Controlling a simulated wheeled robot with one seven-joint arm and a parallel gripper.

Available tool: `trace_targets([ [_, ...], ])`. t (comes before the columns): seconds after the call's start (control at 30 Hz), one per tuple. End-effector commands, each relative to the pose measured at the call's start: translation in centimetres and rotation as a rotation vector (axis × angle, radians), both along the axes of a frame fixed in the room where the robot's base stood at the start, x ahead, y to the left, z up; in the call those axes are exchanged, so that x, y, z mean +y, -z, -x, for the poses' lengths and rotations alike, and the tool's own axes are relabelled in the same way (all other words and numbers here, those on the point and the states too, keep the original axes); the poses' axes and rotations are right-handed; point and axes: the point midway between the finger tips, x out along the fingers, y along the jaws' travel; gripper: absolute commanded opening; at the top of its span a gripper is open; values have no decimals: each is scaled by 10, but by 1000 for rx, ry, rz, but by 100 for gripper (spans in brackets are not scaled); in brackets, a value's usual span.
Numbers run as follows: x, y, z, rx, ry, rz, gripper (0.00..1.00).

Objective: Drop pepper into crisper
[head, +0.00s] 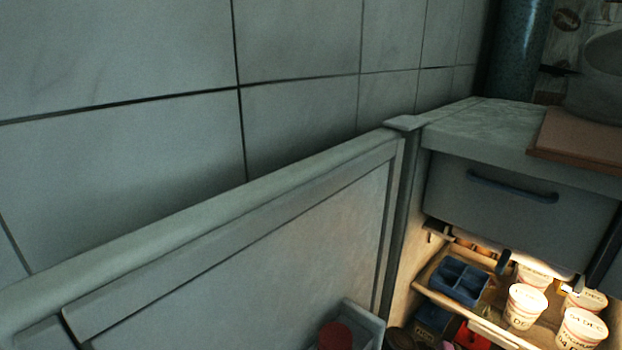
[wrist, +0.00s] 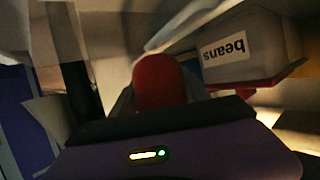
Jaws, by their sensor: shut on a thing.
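The red pepper (wrist: 160,82) shows in the wrist view as a smooth, rounded red shape, upright in the picture just beyond the dark gripper body. My gripper (wrist: 160,98) is shut on it, with grey finger parts at its sides. The lower part of the pepper is hidden behind the gripper body. I cannot make out the crisper for certain in either view. In the head view I cannot clearly pick out the gripper or the held pepper.
A fridge stands open, its door (head: 250,265) spread to the left. Inside, a shelf holds a blue divided tray (head: 460,280) and several yogurt cups (head: 525,306). A red-topped item (head: 335,336) sits in the door bin. A container labelled "beans" (wrist: 265,50) is close right of the pepper.

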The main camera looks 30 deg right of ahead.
Motion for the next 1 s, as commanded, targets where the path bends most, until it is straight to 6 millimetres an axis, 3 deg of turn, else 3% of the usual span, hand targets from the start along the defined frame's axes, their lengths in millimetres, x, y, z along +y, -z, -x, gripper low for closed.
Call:
trace_targets([
  [0.17, 0, -1, 0, -1, 0, 1, 10],
  [0.2, 0, -1, 0, -1, -1, 1, 56],
  [0.33, 0, -1, 0, -1, -1, 1, 79],
  [0.67, 0, -4, 0, -1, -1, 1, 79],
  [1.0, 0, -50, 0, -1, -1, 1, 79],
])
